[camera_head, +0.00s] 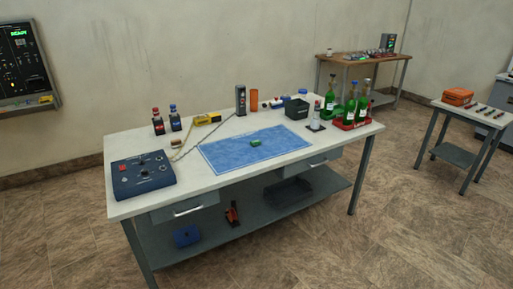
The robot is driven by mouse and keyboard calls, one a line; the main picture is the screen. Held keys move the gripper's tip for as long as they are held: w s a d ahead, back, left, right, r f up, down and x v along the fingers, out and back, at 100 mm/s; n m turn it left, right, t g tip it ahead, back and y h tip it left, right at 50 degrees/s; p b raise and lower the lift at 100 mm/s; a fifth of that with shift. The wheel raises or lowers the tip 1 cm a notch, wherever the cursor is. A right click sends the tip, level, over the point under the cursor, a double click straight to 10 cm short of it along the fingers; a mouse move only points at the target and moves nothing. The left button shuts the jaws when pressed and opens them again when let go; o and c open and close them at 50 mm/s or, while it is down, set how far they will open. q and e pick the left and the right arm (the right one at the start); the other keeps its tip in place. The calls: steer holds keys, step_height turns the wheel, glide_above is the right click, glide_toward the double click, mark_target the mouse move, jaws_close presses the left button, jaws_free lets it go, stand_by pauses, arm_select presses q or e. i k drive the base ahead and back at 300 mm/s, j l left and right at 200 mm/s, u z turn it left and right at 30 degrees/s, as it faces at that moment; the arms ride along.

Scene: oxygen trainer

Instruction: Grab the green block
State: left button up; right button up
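The green block (256,143) is small and lies on the blue mat (225,154), near the mat's middle, on the white-topped table (190,202). Nothing covers it or touches it from above. Neither of my grippers shows in the head view.
A blue control box (143,176) sits at the table's left end. Green bottles in a red carrier (348,124), a dark bin (296,108) and a grey upright device (240,99) stand toward the back and right. A yellow tool (207,118) lies behind the mat. The mat around the block is clear.

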mark_target(258, 142)
steer(key=i+j+z, duration=0.2)
steer(key=z, duration=0.2)
steer(key=i+j+z, duration=0.1)
steer(key=j+z, duration=0.65)
steer(key=i+j, duration=0.05)
